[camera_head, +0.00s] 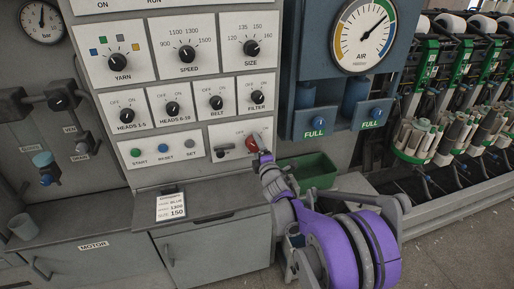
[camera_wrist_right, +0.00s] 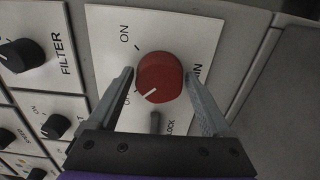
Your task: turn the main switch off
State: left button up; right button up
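The main switch is a red round knob (camera_head: 252,143) on a white plate at the lower right of the control panel. In the right wrist view the red knob (camera_wrist_right: 160,76) has its white mark at lower left, on the side of the OFF label; ON is printed at upper left. My right gripper (camera_head: 262,155) is at the knob. In the wrist view its fingers (camera_wrist_right: 160,74) stand open on either side of the knob, with narrow gaps; contact is hard to tell. My left gripper is not in view.
A small grey lever (camera_wrist_right: 155,122) marked LOCK sits beside the red knob. The black FILTER knob (camera_head: 258,102) is above the switch plate. A grey shelf (camera_head: 215,203) with a label card juts out below. A green bin (camera_head: 313,170) stands right of the panel.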

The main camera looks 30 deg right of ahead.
jog(key=shift+o, duration=0.9)
jog(key=shift+s, duration=0.1)
jog(key=b+v, duration=0.1)
jog(key=v, duration=0.9)
jog(key=shift+s+a+b, duration=0.2)
jog(key=shift+s+b, duration=0.1)
jog(key=shift+b, duration=0.05)
jog(key=s+a+f+m+g+y, duration=0.1)
jog(key=s+a+f+m+g, duration=0.3)
jog(key=s, duration=0.5)
jog(key=s+a+f+m+g+y, duration=0.1)
jog(key=s+a+f+m+g, duration=0.3)
jog(key=s+a, duration=0.4)
jog(key=s+a+f+m+g+y, duration=0.2)
jog(key=s+a+f+m+g, duration=0.2)
jog(key=s, duration=0.7)
jog(key=a+f+m, duration=0.1)
jog(key=a+m, duration=0.1)
jog(key=m, duration=0.1)
jog(key=shift+a+f, duration=0.25)
jog(key=shift+a, duration=0.1)
